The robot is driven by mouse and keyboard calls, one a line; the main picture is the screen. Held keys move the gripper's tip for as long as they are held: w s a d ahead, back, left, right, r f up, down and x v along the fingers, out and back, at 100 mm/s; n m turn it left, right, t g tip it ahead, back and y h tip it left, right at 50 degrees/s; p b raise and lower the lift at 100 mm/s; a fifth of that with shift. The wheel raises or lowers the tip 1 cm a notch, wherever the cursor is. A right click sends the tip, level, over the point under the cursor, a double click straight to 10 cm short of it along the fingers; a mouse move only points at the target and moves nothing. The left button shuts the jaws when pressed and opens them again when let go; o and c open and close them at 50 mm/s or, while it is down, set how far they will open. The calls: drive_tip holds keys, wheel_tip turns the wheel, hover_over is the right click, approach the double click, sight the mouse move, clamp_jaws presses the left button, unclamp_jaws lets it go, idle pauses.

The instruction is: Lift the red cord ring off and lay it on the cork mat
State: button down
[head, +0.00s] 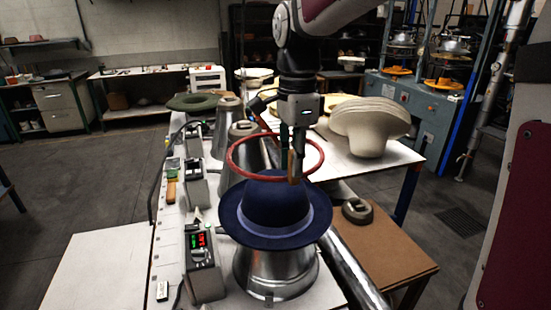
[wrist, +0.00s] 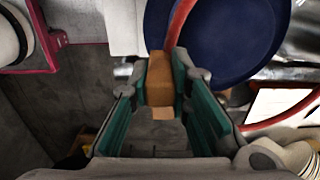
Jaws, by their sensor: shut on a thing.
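The red cord ring (head: 231,160) is raised clear of the brim of a dark blue hat (head: 275,235), level with or above its crown; I cannot tell whether it touches the crown. The hat sits on a shiny metal form (head: 265,275). My gripper (head: 297,170) is shut on a tan tab at the right side of the ring. In the wrist view the tab (wrist: 159,78) is between the green-sided fingers, with the red cord (wrist: 177,25) beside it and the blue hat beyond. A brown flat top (head: 400,262) lies at the right; I cannot tell whether it is the cork mat.
A dark grey ring-shaped object (head: 357,210) sits on the brown top's far part. Control boxes (head: 203,265) line the left of the white bench, with more metal forms (head: 235,160) behind. Pale hat bodies (head: 368,125) stand on the table at the back right.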

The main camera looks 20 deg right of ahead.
drive_tip(key=shift+r+p, duration=1.2)
drive_tip(key=shift+r, duration=1.15)
